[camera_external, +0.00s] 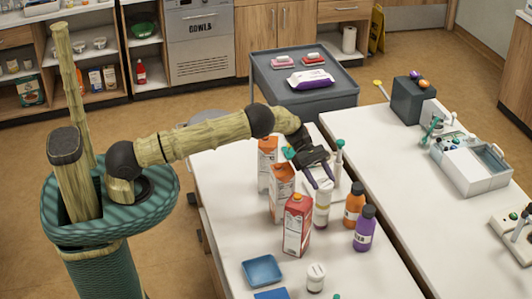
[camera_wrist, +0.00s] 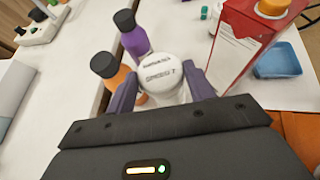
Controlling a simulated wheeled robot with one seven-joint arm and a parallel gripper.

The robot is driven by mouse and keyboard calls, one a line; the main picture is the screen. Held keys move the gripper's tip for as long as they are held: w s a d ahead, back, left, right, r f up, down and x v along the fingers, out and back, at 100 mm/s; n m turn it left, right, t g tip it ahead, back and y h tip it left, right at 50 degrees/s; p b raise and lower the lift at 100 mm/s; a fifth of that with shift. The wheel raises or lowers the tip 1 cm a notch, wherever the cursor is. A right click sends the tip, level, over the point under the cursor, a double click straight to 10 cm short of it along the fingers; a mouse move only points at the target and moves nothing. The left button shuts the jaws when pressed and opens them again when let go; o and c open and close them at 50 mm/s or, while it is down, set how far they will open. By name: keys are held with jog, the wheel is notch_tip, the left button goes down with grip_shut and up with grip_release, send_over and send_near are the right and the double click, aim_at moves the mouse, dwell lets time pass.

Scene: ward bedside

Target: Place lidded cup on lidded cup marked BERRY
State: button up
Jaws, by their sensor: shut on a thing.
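A white lidded cup (camera_external: 322,198) is between the purple fingers of my gripper (camera_external: 320,184), which is shut on it. In the wrist view its round white lid (camera_wrist: 160,73) faces the camera between the fingertips, with dark lettering I cannot read surely. The white shape below the fingers looks tall; I cannot tell whether it is one cup or one cup above another. A second white lidded cup (camera_external: 315,278) with a dark label stands apart near the front of the table. I cannot read BERRY on either.
An orange bottle (camera_external: 354,203) and a purple bottle (camera_external: 364,229) stand close right of the held cup. Several cartons, one a red carton (camera_external: 297,226), stand left. A blue tray (camera_external: 262,271) lies at the front left. A white dispenser (camera_external: 339,155) is behind.

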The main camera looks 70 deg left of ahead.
jog(key=shift+f, duration=0.2)
jog(key=o, duration=1.4)
jog(key=shift+o, duration=0.2)
jog(key=shift+r, duration=0.1)
jog(key=shift+r, duration=0.15)
jog(key=shift+a, duration=0.25)
jog(key=b+v, duration=0.4)
jog(key=v, duration=0.7)
jog(key=shift+a+r, duration=0.15)
jog(key=shift+a, duration=0.05)
